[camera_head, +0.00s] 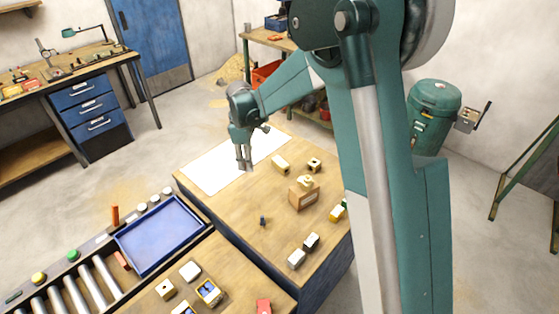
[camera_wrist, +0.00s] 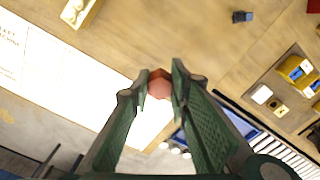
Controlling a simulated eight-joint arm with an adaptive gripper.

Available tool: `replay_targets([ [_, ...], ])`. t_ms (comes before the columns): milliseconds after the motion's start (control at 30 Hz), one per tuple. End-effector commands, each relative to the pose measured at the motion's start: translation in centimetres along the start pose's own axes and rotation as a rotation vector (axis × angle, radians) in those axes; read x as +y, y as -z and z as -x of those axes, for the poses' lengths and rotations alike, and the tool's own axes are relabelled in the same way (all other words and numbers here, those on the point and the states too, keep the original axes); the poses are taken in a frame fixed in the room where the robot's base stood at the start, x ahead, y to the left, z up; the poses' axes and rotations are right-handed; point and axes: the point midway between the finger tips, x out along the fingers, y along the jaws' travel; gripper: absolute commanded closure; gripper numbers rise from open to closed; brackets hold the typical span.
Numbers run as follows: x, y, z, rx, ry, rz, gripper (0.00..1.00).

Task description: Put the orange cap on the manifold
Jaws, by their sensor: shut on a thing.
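My gripper (camera_head: 245,166) hangs above the table, near the right part of the white sheet, with its fingers pointing down. In the wrist view my gripper (camera_wrist: 159,84) is shut on the orange cap (camera_wrist: 158,85), a small reddish-orange faceted piece between the fingertips. The cap cannot be made out in the head view. A tan block with a rounded fitting on top, which may be the manifold (camera_head: 304,194), stands on the table to the right of my gripper and apart from it. I cannot tell for sure that it is the manifold.
A blue tray (camera_head: 163,236) and rollers (camera_head: 82,292) are at left.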

Motion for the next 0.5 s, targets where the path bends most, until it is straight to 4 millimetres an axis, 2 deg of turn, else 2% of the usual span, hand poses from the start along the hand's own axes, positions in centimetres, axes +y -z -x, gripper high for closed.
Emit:
replay_targets([
  [33,1.8,-0.9,0.5,0.000,0.000,-0.007,0.93],
  [300,9.5,-5.7,1.7,0.000,0.000,-0.026,0.93],
  [500,13.6,-8.8,2.3,0.000,0.000,-0.034,0.93],
])
